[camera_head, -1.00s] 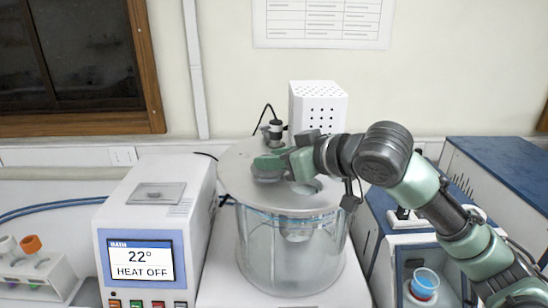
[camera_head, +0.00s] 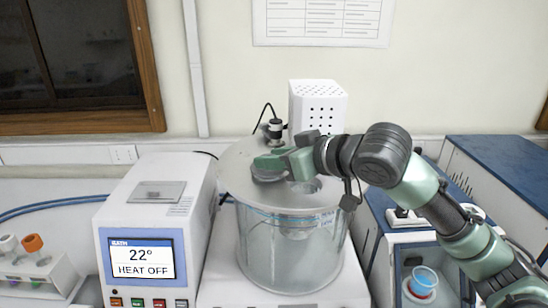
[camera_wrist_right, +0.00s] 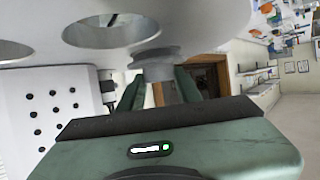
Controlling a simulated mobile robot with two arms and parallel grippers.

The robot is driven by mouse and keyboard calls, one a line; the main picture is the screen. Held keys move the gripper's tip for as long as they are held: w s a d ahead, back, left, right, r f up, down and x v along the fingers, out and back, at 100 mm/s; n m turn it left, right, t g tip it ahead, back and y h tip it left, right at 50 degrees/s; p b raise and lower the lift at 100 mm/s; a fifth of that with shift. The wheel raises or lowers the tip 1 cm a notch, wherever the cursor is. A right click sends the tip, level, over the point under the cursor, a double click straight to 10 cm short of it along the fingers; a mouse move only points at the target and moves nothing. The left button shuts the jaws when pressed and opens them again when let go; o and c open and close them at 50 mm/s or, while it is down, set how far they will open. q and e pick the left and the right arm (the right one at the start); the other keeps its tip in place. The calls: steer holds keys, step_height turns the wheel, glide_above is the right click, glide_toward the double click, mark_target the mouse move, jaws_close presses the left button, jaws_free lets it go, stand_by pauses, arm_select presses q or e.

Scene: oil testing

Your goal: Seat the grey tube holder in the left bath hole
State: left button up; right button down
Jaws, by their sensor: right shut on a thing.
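The glass bath (camera_head: 290,250) stands in the middle of the head view under a round grey lid (camera_head: 240,185). My right gripper (camera_head: 268,163) is over the left part of the lid, shut on the grey tube holder (camera_head: 267,175). In the right wrist view the holder (camera_wrist_right: 158,68) is between the two fingers (camera_wrist_right: 158,92), close to the lid. The left bath hole is hidden under the gripper and holder in the head view, so I cannot tell whether the holder sits in it. Another lid hole (camera_head: 309,185) shows to the right. My left gripper is out of view.
A control unit (camera_head: 150,225) reading 22° and HEAT OFF stands left of the bath. A white perforated box (camera_head: 318,107) and a small black fitting (camera_head: 275,128) are behind the gripper. A tube rack (camera_head: 30,270) is at far left. Blue-topped units stand at right, one holding a beaker (camera_head: 423,281).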

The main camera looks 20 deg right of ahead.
steer(key=shift+f+b, duration=0.3)
steer(key=shift+f, duration=0.2)
steer(key=c, duration=1.3)
jaws_free()
steer(key=shift+o, duration=0.2)
steer(key=shift+p+v, duration=0.35)
steer(key=shift+v, duration=5.25)
steer(key=shift+a+f, duration=0.1)
